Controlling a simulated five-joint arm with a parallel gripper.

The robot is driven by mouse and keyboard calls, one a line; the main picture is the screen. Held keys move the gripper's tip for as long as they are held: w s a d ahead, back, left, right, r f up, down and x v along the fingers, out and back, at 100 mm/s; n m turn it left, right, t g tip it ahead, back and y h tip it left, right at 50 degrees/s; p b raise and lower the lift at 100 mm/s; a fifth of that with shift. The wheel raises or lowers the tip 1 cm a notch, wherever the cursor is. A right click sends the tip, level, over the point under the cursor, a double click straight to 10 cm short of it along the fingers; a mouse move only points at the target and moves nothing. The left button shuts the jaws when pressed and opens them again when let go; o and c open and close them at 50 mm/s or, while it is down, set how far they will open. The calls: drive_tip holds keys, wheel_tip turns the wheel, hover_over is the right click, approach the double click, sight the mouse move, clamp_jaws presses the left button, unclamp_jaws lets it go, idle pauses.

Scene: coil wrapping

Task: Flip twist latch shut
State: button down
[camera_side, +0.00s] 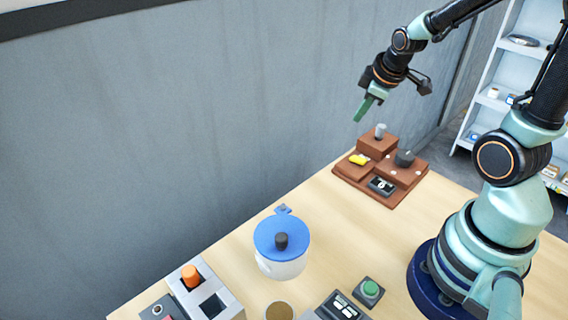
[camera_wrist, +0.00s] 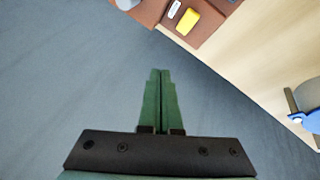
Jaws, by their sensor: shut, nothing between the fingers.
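A brown stepped block (camera_side: 345,176) stands at the table's back edge in the side view, bearing a yellow piece (camera_side: 358,159), a grey upright peg (camera_side: 380,131), a dark knob (camera_side: 404,158) and a black panel (camera_side: 382,186). I cannot tell for certain which of these is the twist latch. My gripper (camera_side: 359,119) is shut and empty, in the air above and left of the block, touching nothing. In the wrist view, the shut green fingers (camera_wrist: 160,72) point toward the block (camera_wrist: 210,30), whose yellow piece (camera_wrist: 187,21) shows near the top edge.
A white jar with a blue lid (camera_side: 268,234) stands mid-table. A grey box with an orange peg (camera_side: 190,274), a green button (camera_side: 370,289) and a round brown disc (camera_side: 280,311) are at the front. A grey wall (camera_side: 150,130) runs behind the table.

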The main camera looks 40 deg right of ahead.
drive_tip(key=shift+d+f, duration=0.4)
drive_tip(key=shift+d, duration=0.1)
drive_tip(key=shift+f, duration=0.15)
approach(357, 156)
drive_tip(key=shift+x, duration=2.6)
drive_tip(key=shift+w, duration=0.15)
drive_tip(key=shift+f, duration=0.3)
drive_tip(key=shift+f, duration=0.15)
idle(0.4)
drive_tip(key=shift+r, duration=0.6)
